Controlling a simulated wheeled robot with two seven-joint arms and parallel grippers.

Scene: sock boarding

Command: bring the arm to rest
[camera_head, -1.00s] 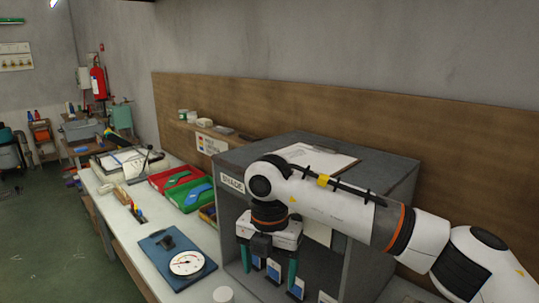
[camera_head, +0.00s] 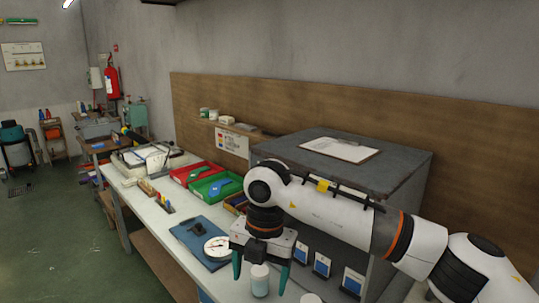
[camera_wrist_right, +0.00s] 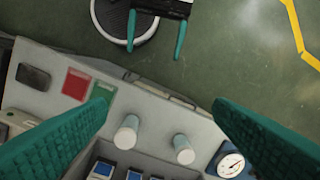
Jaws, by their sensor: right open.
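My right arm (camera_head: 335,212) is white with orange and black joints and reaches in from the right. My right gripper (camera_head: 261,273) has teal fingers, spread open with nothing held. It hangs in front of the grey shade cabinet (camera_head: 405,168), and a white cylinder (camera_head: 260,287) shows between its fingers. In the right wrist view its open fingers (camera_wrist_right: 160,106) frame the bench from above. Two pale cylinders, a left one (camera_wrist_right: 126,135) and a right one (camera_wrist_right: 184,150), stand apart below. My left gripper (camera_wrist_right: 154,50) shows at the top of that view, open and empty over the floor.
A blue board with a dial (camera_head: 217,246) lies left of the gripper. Red (camera_head: 192,172) and green (camera_head: 216,187) trays sit farther back. A clipboard (camera_head: 340,150) lies on the cabinet, which holds blue-and-white cards (camera_head: 322,265). The green floor (camera_head: 60,235) at left is open.

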